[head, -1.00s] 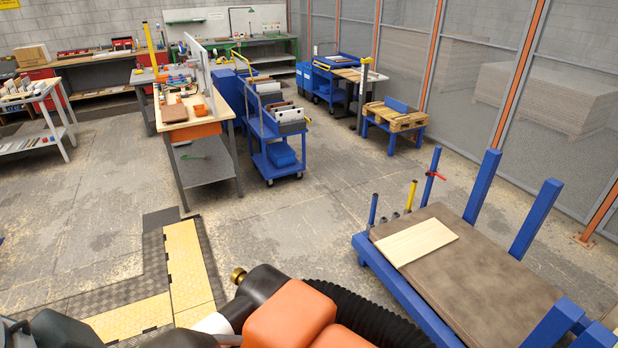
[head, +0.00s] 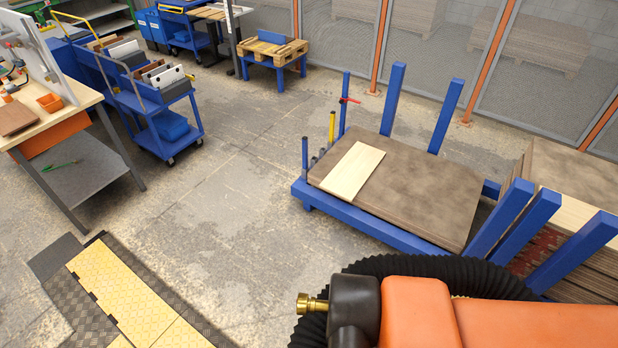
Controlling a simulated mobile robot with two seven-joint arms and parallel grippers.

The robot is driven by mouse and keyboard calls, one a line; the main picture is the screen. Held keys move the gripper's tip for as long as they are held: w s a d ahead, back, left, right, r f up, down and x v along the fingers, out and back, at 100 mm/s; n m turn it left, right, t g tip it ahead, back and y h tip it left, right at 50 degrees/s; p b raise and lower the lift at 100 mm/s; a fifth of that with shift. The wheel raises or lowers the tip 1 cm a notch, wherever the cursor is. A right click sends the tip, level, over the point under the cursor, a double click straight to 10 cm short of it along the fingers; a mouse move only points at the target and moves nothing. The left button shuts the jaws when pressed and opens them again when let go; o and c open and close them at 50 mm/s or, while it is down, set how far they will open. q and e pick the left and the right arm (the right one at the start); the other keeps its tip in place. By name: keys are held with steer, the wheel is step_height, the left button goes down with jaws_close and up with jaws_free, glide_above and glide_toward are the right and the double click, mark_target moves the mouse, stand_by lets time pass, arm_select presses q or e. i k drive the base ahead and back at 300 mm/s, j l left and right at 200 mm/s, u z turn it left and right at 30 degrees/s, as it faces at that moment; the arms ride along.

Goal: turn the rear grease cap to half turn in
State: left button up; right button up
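A small brass cap-like fitting (head: 312,303) sticks out to the left from a black rounded housing (head: 353,312) at the bottom of the head view. The housing joins an orange body (head: 480,312) that runs to the right edge. I cannot tell whether this fitting is the rear grease cap or how far it is turned. Neither of my grippers is in view.
A black corrugated hose (head: 400,264) curves behind the orange body. A blue rack (head: 362,224) with brown boards and a pale board (head: 353,172) stands beyond it. A blue cart (head: 158,110) and a workbench (head: 80,101) stand left. The floor between (head: 235,195) is clear.

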mark_target(303, 300)
steer(key=j+z, duration=1)
steer(key=j, duration=0.25)
steer(key=i+j+z, duration=0.25)
steer(key=j+z, duration=0.25)
steer(key=j, duration=0.25)
steer(key=i+j+z, duration=0.1)
steer(key=j+z, duration=0.35)
steer(key=j, duration=0.3)
steer(key=j+z, duration=0.5)
steer(key=j, duration=0.3)
steer(key=k+j+z, duration=0.2)
steer(key=j+z, duration=0.3)
steer(key=j, duration=0.25)
